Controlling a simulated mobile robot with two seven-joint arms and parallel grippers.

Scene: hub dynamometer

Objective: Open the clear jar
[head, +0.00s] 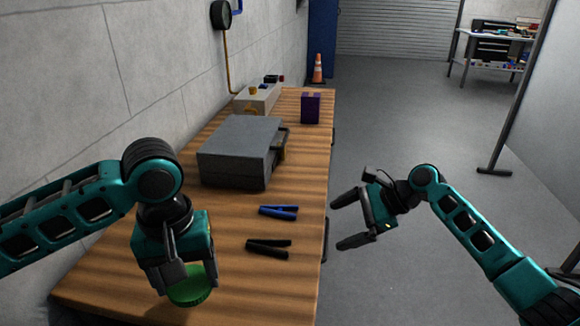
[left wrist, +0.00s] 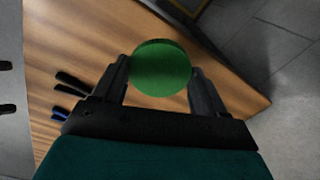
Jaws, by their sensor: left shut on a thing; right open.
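A round green lid (head: 190,290) is at the near end of the wooden table, under my left gripper (head: 187,276). It also shows in the left wrist view as a flat green disc (left wrist: 160,68) between the two fingers. My left gripper is shut on this lid, with one finger on each side. No clear jar body can be made out below the lid, so I cannot tell whether the lid sits on a jar. My right gripper (head: 340,225) is open and empty, over the floor to the right of the table.
Blue clamps (head: 278,211) and black clamps (head: 268,246) lie on the wooden table (head: 225,225) right of my left gripper. A grey case (head: 238,150) stands behind them, with a purple box (head: 310,107) further back. The wall runs along the table's left side.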

